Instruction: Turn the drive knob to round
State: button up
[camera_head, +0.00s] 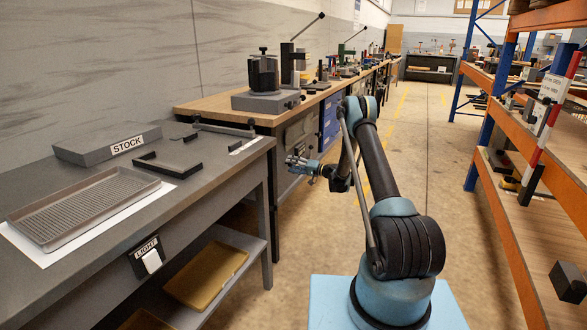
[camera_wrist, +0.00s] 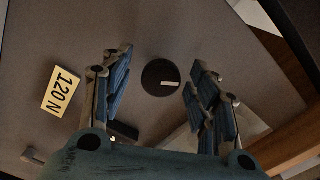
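A round dark knob (camera_wrist: 155,76) with a short white mark on its face sits on a grey-brown panel (camera_wrist: 70,35) in the wrist view. The mark lies nearly level in the picture, right of the knob's centre. My gripper (camera_wrist: 157,62) is open, one finger on each side of the knob, with visible gaps and nothing held. I cannot tell how far the fingertips are from the panel. In the head view my gripper (camera_head: 292,164) points left, near the front of the wooden-topped bench (camera_head: 215,105). I cannot make out the knob there. No position word such as "round" is readable.
In the head view, a grey table (camera_head: 225,175) bears a ribbed tray (camera_head: 85,207), a "STOCK" block (camera_head: 105,145) and a "LIGHT" switch (camera_head: 150,260). Orange shelving (camera_head: 500,190) stands right; the aisle between is clear.

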jog(key=v, duration=1.2)
jog(key=shift+r, duration=0.1)
